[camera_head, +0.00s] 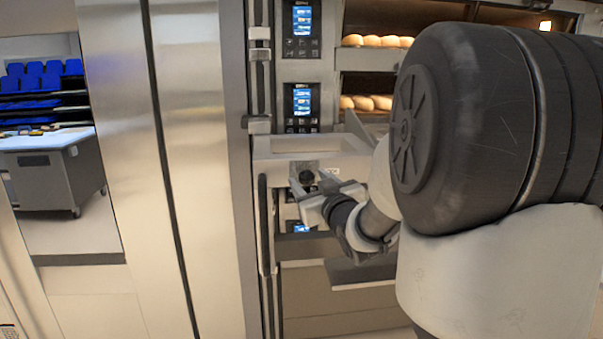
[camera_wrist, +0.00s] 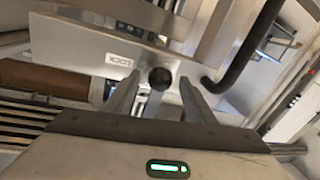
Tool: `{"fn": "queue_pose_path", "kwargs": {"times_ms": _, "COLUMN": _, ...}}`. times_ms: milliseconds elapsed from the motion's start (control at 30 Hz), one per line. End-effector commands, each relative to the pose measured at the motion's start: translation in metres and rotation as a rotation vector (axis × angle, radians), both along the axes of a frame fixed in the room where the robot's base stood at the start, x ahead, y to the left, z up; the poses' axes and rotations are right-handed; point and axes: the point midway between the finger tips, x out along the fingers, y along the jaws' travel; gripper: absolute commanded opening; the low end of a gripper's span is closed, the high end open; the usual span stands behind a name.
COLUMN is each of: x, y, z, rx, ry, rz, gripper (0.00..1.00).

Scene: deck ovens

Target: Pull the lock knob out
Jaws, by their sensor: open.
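The lock knob (camera_head: 306,177) is a small dark round knob on a metal plate at the front of a light metal frame. In the wrist view the knob (camera_wrist: 160,78) shows near the middle, beside a small label reading "LOCK" (camera_wrist: 118,61). My gripper (camera_head: 309,193) is at the knob. In the wrist view its two fingers (camera_wrist: 160,92) are spread, one on each side of the knob, with gaps visible between fingers and knob. How deep the knob sits between the fingers is hard to tell.
Oven control panels (camera_head: 302,103) stand above the metal frame (camera_head: 262,146). Bread loaves (camera_head: 377,41) lie in the oven decks at right. A dark curved bar (camera_wrist: 245,50) runs right of the knob in the wrist view. A tall steel panel (camera_head: 195,150) stands left.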

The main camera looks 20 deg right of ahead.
Motion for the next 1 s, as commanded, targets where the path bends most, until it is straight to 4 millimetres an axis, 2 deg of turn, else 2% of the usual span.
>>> {"fn": "queue_pose_path", "kwargs": {"times_ms": 433, "x": -0.0022, "y": -0.0006, "z": -0.0005, "rx": 0.0, "ry": 0.0, "rz": 0.001, "gripper": 0.5}}
{"fn": "queue_pose_path", "kwargs": {"times_ms": 733, "x": -0.0021, "y": -0.0007, "z": -0.0002, "rx": 0.0, "ry": 0.0, "rz": 0.001, "gripper": 0.0}}
{"fn": "queue_pose_path", "kwargs": {"times_ms": 1000, "x": -0.0092, "y": 0.0021, "z": -0.0018, "rx": -0.002, "ry": 0.0, "rz": 0.002, "gripper": 0.0}}
